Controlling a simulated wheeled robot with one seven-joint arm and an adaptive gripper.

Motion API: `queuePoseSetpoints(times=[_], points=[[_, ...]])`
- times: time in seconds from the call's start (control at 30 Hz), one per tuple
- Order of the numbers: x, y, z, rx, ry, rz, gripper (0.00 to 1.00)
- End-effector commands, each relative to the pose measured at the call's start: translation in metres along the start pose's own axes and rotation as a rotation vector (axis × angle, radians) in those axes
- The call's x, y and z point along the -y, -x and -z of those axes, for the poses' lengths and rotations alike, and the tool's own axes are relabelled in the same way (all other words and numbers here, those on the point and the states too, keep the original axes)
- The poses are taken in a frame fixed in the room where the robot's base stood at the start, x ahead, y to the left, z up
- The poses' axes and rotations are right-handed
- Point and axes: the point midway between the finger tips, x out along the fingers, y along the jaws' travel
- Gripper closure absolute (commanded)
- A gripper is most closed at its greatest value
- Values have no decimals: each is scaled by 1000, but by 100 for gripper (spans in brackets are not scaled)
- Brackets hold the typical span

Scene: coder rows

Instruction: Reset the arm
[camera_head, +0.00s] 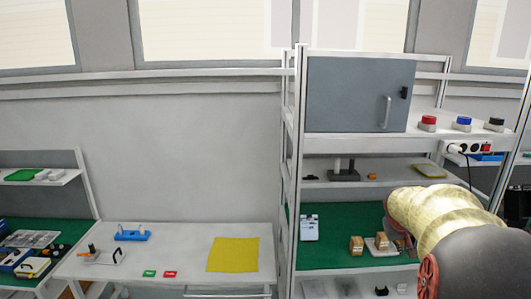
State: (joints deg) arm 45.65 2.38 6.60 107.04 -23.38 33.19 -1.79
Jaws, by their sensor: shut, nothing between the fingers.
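My arm comes in at the lower right of the head view. A pale yellow link (435,215) and a dark grey link (478,262) with reddish-brown joint caps cover part of the shelf unit behind. I cannot make out my gripper or its fingers; they are hidden or outside the frame.
A shelf unit (293,180) holds a grey cabinet (345,95), red, blue and black buttons (463,124), a power strip (470,147) and small wooden blocks (356,245). Left of it, a white table (195,250) bears a yellow mat (233,255) and a blue holder (132,236).

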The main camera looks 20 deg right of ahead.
Motion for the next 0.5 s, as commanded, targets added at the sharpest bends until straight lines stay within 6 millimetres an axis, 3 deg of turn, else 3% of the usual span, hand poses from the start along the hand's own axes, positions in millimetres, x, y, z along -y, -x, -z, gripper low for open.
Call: queuePoseSetpoints(times=[0.03, 0.1, 0.27, 0.5], points=[[32, 8, -20, 17, -3, 34, 100], [69, 22, -47, 49, -10, 83, 100], [152, 54, -114, 112, -5, 196, 100], [264, 98, -230, 152, 63, 369, 100]])
